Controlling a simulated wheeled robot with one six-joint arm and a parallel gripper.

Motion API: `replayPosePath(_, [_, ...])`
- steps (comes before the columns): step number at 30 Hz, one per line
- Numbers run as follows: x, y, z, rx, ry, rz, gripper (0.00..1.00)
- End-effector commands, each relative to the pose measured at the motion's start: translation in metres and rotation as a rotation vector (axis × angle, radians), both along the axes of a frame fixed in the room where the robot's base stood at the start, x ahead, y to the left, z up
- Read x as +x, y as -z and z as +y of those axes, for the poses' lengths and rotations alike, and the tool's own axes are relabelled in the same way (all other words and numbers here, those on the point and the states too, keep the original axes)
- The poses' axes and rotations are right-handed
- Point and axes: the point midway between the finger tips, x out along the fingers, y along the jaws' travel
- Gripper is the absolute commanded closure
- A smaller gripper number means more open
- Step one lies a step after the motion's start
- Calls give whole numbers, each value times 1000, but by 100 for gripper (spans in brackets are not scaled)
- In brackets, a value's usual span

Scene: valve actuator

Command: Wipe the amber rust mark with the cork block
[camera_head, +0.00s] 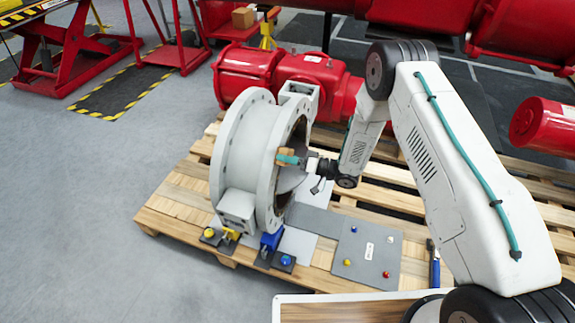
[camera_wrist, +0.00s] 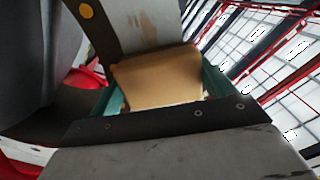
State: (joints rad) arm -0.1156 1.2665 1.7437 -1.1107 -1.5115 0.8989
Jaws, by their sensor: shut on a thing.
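My gripper (camera_head: 289,159) is shut on the cork block (camera_wrist: 158,78), a tan block between its teal fingers in the wrist view. In the head view the cork block (camera_head: 284,151) is small and partly covered by the fingers, at the open face of the big grey flanged valve body (camera_head: 240,150). In the wrist view a brownish-tan smear (camera_wrist: 145,22), perhaps the amber rust mark, lies on a pale grey surface just beyond the block. The block's far edge overlaps that surface; I cannot tell whether they touch. The mark cannot be made out in the head view.
The valve body stands on a wooden pallet (camera_head: 180,205). A grey plate with coloured knobs (camera_head: 360,245) lies to its right, and blue (camera_head: 270,241) and yellow (camera_head: 230,233) clamps sit at its foot. A red actuator (camera_head: 330,85) is behind.

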Motion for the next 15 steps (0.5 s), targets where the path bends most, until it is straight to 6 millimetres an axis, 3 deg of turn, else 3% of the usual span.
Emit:
replayPosePath(8, [0,-1,-1,1,-1,0,37])
replayPosePath(15, [-12,13,5,0,-2,2,37])
